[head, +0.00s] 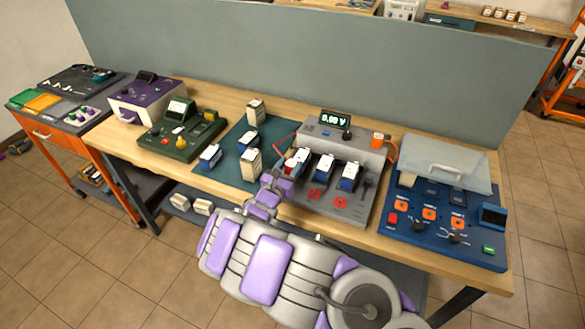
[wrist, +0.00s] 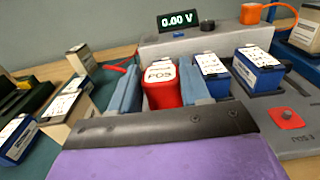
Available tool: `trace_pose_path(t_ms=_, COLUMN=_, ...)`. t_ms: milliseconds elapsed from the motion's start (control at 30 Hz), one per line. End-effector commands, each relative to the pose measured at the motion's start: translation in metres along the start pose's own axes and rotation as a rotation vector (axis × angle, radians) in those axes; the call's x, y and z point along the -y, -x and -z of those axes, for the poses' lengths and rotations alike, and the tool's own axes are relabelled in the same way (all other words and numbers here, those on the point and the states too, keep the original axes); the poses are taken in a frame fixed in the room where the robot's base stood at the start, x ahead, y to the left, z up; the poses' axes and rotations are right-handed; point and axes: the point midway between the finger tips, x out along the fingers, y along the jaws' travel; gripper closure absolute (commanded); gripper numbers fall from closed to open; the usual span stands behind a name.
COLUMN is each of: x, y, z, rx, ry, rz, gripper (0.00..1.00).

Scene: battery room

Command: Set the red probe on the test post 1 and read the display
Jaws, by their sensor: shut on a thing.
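My gripper (wrist: 158,90) is shut on the red probe (wrist: 162,84), a red block with a white top marked POS. The probe is between the two blue-grey fingers, over the left front of the grey test station (head: 330,206). In the head view my gripper (head: 284,178) hides most of the probe. The display (head: 334,119) on the station reads 0.00 V, also in the wrist view (wrist: 179,20). Red pads (head: 314,194) lie on the station's front; one shows in the wrist view (wrist: 287,118). I cannot tell which is test post 1; contact below the probe is hidden.
Blue and white batteries (head: 324,167) stand in the station, close right of my gripper. More batteries stand on the green mat (head: 229,165) to the left. A blue panel unit (head: 444,240) is at right, a green tester (head: 182,135) at left. A grey partition (head: 300,60) stands behind.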

Motion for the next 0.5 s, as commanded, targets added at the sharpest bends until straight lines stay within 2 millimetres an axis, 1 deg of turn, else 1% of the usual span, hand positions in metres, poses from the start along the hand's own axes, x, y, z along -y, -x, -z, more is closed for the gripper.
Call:
trace_pose_path(t_ms=300, x=0.002, y=0.001, z=0.031, rx=-0.006, ry=0.001, rz=0.0, gripper=0.84)
trace_pose_path(t_ms=500, x=0.006, y=-0.001, z=0.047, rx=-0.005, ry=-0.004, rz=0.002, gripper=0.84)
